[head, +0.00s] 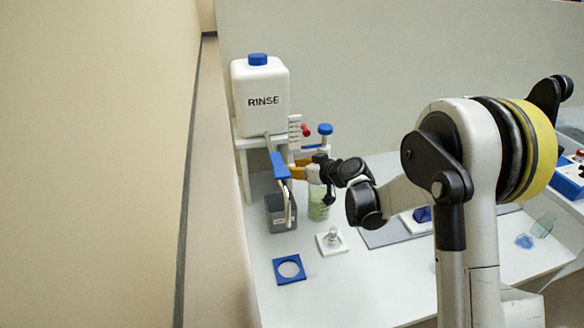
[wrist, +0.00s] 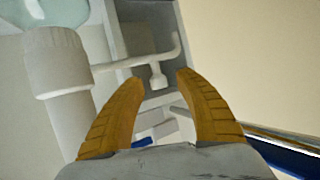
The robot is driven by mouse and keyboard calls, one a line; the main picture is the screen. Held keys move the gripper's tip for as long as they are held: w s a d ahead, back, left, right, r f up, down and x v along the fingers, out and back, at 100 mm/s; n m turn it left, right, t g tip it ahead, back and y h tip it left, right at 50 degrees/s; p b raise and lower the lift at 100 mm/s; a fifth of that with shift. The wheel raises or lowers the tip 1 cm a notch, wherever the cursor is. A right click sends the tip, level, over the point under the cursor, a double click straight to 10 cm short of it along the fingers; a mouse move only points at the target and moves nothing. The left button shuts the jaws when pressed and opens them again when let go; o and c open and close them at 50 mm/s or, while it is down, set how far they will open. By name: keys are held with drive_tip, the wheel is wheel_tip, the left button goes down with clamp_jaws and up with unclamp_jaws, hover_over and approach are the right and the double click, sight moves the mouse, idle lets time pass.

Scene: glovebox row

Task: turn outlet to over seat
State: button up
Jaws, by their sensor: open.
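The white RINSE tank (head: 262,96) with a blue cap stands on a raised stand. A white outlet pipe (head: 289,207) shows below a blue lever (head: 279,165), by the grey bin (head: 275,216). In the wrist view the outlet pipe (wrist: 130,63) runs sideways from a thick white post (wrist: 58,75), with a bent end and a short stub. My gripper (wrist: 161,82) is open, its orange fingers on either side of the stub in the picture; contact cannot be told. In the head view my gripper (head: 294,171) is beside the lever. A blue square plate with a round opening (head: 279,279), possibly the seat, lies in front.
A pale green jar (head: 318,207) stands right of the bin. A white square base (head: 340,248) carries a small clear piece. A red knob (head: 305,131) and a blue knob (head: 325,129) are near the tank. The bench front around the blue plate is clear.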

clamp_jaws()
drive_tip(key=shift+d, duration=0.1)
